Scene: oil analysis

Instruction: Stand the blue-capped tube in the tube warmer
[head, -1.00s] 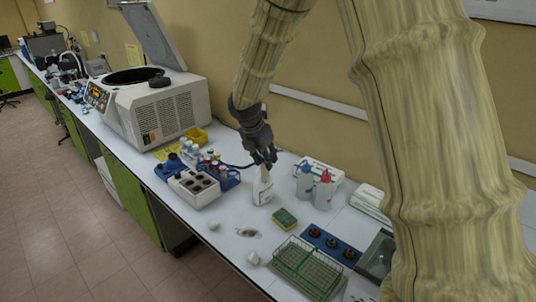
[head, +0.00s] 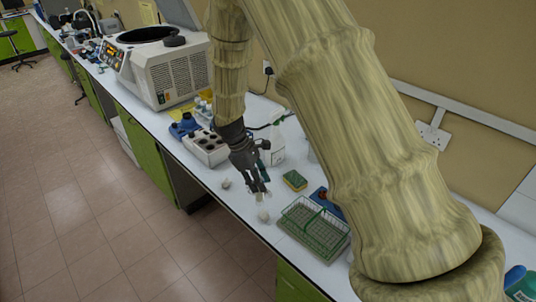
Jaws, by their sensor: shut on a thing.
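The tube warmer appears to be the white block with dark round wells (head: 207,148) on the bench, left of my gripper. My gripper (head: 261,191) points down low over the bench, near the front edge. Its fingers are closed on a small pale thing (head: 261,196), mostly hidden between the fingertips. I cannot make out a blue cap on it, so I cannot tell for sure that it is the blue-capped tube. It is too small to tell whether the thing touches the bench.
A green wire basket (head: 315,228) and a green-yellow sponge (head: 295,180) lie right of my gripper. A white bottle (head: 277,152) stands behind it. Small white lumps (head: 226,183) lie nearby. A blue rack (head: 183,127) and a large centrifuge (head: 170,70) are beyond the white block.

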